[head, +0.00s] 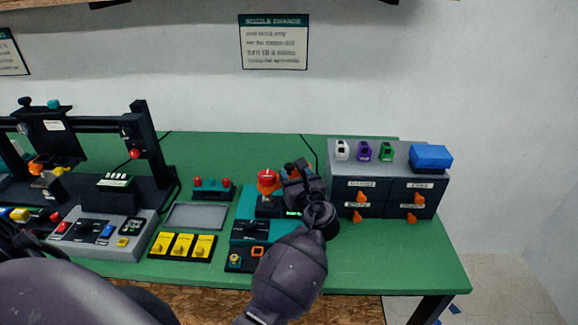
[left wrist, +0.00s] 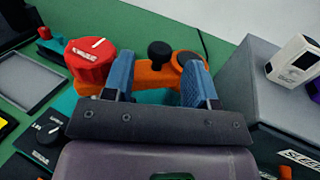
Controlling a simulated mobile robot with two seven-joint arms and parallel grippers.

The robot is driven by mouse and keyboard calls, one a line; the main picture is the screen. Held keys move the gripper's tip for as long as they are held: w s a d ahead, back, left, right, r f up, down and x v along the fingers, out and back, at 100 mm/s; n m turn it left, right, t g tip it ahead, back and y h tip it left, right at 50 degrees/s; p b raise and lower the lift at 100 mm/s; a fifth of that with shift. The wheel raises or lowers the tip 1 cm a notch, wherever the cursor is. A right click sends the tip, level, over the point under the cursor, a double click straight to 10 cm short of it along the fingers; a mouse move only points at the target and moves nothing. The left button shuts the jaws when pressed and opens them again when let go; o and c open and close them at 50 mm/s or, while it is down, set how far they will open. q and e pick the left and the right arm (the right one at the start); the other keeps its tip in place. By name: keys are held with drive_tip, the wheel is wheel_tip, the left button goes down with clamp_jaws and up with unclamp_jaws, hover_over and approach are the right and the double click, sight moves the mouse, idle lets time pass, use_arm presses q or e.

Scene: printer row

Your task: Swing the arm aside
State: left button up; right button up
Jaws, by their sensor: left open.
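The orange swing arm (left wrist: 150,74) of the teal station shows in the left wrist view, with a black knob (left wrist: 160,52) standing on it. My left gripper (left wrist: 159,76) is open, with one blue-grey finger on each side of the knob, over the orange arm. Whether the fingers touch the arm is not clear. A red dial (left wrist: 90,60) with a white mark sits just left of the fingers. In the head view, my left gripper (head: 300,178) hides most of the orange arm, and the red dial (head: 267,178) shows beside it. My right gripper is not in view.
A grey drawer cabinet (head: 380,205) stands close to the right, with small coloured nozzle boxes and a blue box (head: 430,158) on top. A grey tray (head: 197,216) and yellow switches (head: 182,245) lie to the left. A black-framed printer (head: 145,145) stands further left.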

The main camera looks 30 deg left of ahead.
sight(291, 169)
use_arm(q)
drive_tip(key=shift+x, duration=2.2)
clamp_jaws()
